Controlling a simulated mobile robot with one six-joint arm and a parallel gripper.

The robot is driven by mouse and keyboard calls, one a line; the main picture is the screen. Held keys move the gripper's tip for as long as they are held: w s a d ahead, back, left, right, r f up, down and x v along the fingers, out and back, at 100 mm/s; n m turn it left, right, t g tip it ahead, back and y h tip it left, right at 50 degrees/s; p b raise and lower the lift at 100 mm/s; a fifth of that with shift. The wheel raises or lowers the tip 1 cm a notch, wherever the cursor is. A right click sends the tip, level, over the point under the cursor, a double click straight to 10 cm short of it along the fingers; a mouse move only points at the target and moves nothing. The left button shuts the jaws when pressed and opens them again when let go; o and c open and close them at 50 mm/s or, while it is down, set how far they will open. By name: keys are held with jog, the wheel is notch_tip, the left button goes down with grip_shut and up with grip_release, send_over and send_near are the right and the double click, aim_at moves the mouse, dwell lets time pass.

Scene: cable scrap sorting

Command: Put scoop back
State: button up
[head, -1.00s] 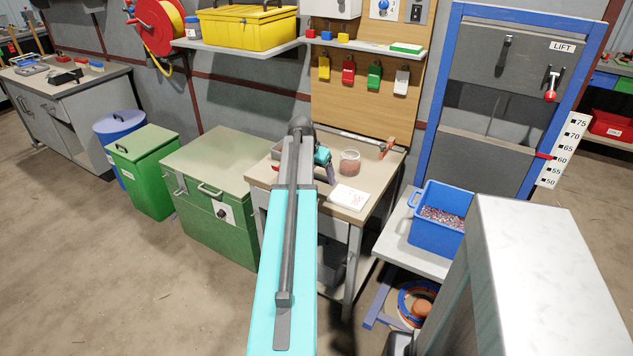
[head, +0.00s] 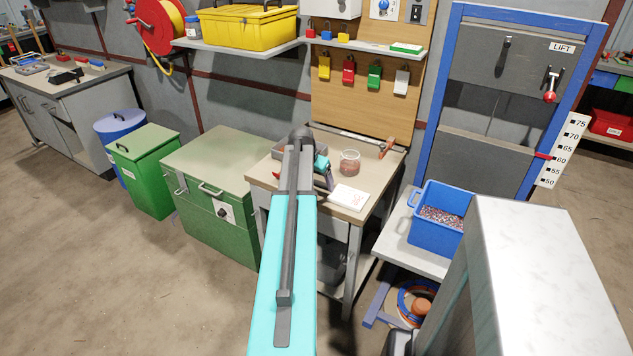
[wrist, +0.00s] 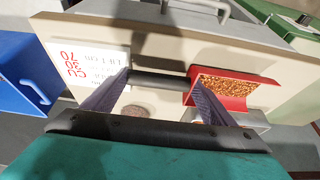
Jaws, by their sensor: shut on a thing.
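The scoop (wrist: 234,88) shows in the wrist view as a red trough with copper-coloured granules in it and a dark handle (wrist: 160,82). My gripper (wrist: 162,80) is shut on the handle, with one finger near each end of it. The scoop is over the workbench top. A grey tray (wrist: 245,118) shows partly below the scoop in the wrist view. In the head view, a tray with reddish content (head: 287,147) is at the bench's back left.
A jar of reddish granules (head: 350,163) and a white printed card (head: 349,197) are on the workbench (head: 378,180). A green chest (head: 212,175) stands to the left. A blue bin of granules (head: 437,238) stands on a low table to the right.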

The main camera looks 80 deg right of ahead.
jog(key=shift+f, duration=0.15)
jog(key=o, duration=1.4)
jog(key=shift+b+v, duration=0.55)
jog(key=shift+v, duration=5.6)
jog(key=shift+w+f, duration=0.1)
